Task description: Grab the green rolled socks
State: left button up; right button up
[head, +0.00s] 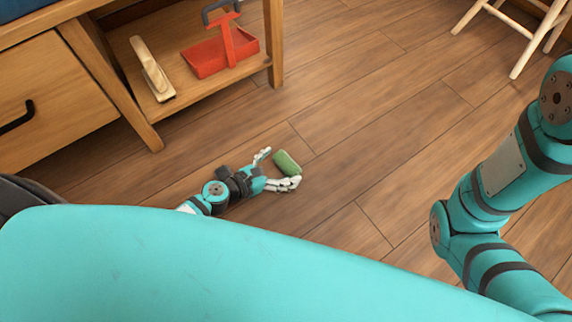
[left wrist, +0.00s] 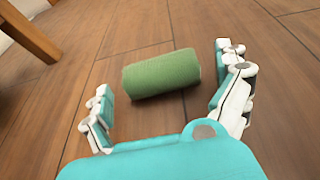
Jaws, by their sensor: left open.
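The green rolled socks (head: 287,162) lie on the wooden floor as a small green cylinder. In the left wrist view the socks (left wrist: 161,74) lie on their side across the picture, just ahead of the palm and between the two spread fingers. My left gripper (head: 275,168) is open, low by the floor, with the socks at its fingertips. The left wrist view shows the gripper (left wrist: 163,95) with a gap between each finger and the socks. My right arm shows at the right of the head view, but its gripper is out of the picture.
A wooden unit (head: 140,130) with a drawer stands at the left. Its low shelf holds a red caddy (head: 222,52) and a wooden brush-like item (head: 152,70). Pale stool legs (head: 528,45) stand at the top right. The floor (head: 370,120) right of the socks is clear.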

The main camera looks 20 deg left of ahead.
aim_at(280, 166)
pick_arm(q)
jog(key=shift+x, duration=1.6)
jog(key=shift+c, duration=0.4)
jog(key=c, duration=0.8)
jog(key=shift+c, duration=0.3)
